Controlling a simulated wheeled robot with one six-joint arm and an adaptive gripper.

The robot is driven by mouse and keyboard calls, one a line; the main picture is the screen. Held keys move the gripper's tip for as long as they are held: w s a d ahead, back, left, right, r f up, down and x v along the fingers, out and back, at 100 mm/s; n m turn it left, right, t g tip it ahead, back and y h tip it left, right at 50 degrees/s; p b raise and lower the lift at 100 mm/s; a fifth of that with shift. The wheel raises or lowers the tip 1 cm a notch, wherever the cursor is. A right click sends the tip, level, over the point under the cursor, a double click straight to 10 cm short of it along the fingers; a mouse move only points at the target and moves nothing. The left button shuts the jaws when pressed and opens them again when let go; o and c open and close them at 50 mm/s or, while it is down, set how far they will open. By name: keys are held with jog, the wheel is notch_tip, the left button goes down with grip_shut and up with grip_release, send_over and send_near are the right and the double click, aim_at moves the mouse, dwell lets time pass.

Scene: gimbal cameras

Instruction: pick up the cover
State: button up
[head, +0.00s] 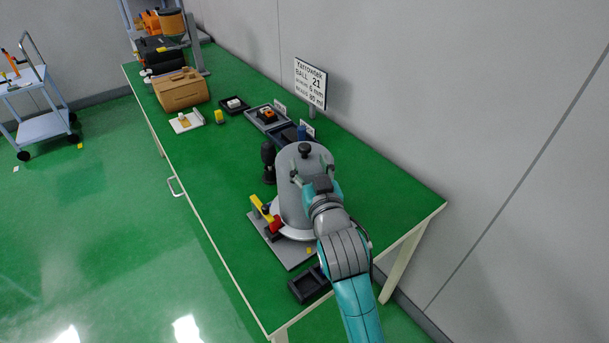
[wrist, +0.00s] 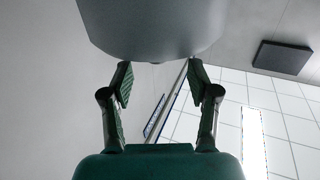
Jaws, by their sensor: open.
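The cover (head: 292,205) is a large grey dome with a black knob on top. It stands upright on a grey base plate (head: 291,257) at the near end of the green table. My gripper (head: 312,171) is open at the upper right side of the cover, a little below the knob, and partly hides it. In the wrist view my two fingers (wrist: 160,82) are spread apart with nothing between their tips. A smooth grey rounded surface, seemingly the cover (wrist: 150,27), fills the top of that view just beyond them. I cannot tell whether a finger touches it.
Red and yellow parts (head: 267,215) sit at the cover's left on the plate. A dark upright tool (head: 268,162) stands behind them. A black tray (head: 309,284) lies in front. A sign (head: 311,83), small trays and a cardboard box (head: 181,91) are farther back. A wall runs along the right.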

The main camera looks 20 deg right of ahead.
aim_at(306, 151)
jog(key=shift+w+d+r, duration=0.1)
jog(key=shift+w+d, duration=0.05)
jog(key=shift+w, duration=0.9)
jog(key=shift+w+d+r, duration=0.1)
jog(key=shift+w, duration=0.9)
jog(key=shift+w+d+r, duration=0.1)
jog(key=shift+w+d, duration=0.05)
jog(key=shift+w, duration=0.9)
grip_shut()
